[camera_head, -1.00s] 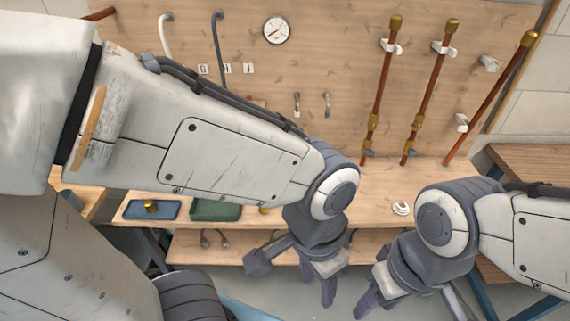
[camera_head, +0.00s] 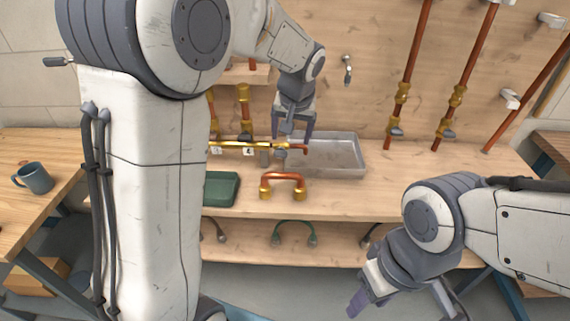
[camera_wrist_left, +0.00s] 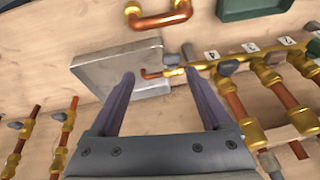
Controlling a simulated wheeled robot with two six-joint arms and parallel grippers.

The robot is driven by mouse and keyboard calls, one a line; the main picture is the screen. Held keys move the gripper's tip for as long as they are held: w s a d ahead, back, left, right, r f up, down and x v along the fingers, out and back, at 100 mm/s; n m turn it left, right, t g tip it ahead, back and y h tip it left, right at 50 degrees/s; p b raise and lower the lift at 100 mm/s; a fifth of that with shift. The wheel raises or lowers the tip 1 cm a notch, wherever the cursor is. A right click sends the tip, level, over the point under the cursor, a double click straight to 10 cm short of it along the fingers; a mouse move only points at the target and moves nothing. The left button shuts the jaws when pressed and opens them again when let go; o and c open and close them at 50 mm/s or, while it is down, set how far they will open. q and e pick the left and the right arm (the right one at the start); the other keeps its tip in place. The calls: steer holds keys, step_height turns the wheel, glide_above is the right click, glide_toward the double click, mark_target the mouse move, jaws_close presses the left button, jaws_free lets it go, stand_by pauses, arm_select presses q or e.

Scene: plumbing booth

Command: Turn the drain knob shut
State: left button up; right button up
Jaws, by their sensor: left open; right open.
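A brass manifold (camera_head: 240,144) with numbered tags lies along the back of the bench. Its right end has a copper outlet (camera_head: 297,149) over a grey metal tray (camera_head: 345,153). A grey knob (camera_head: 281,157) sits by this end; it also shows in the left wrist view (camera_wrist_left: 188,52) beside the outlet. I cannot tell its exact turn angle. My left gripper (camera_head: 292,132) is open and empty above the outlet end; in the left wrist view its fingers (camera_wrist_left: 160,76) point toward the outlet, apart from the knob. My right gripper (camera_head: 405,304) is open and empty at the lower right.
A copper U-pipe (camera_head: 284,179) with brass ends and a green tray (camera_head: 221,189) are in front of the manifold. Upright copper pipes (camera_head: 415,60) stand along the back board at right. A mug (camera_head: 34,177) stands on the left table. The bench right of the U-pipe is clear.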

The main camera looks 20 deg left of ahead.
mark_target(281, 154)
arm_select(q)
steer(key=shift+n, duration=0.4)
steer(key=x, duration=0.4)
steer(key=w+a+x, duration=0.1)
steer(key=x, duration=0.3)
steer(key=a+r+x, duration=0.1)
steer(key=x, duration=0.3)
steer(key=shift+w+a+f, duration=0.25)
steer(key=shift+w+a, duration=0.05)
steer(key=shift+b, duration=0.35)
jaws_close()
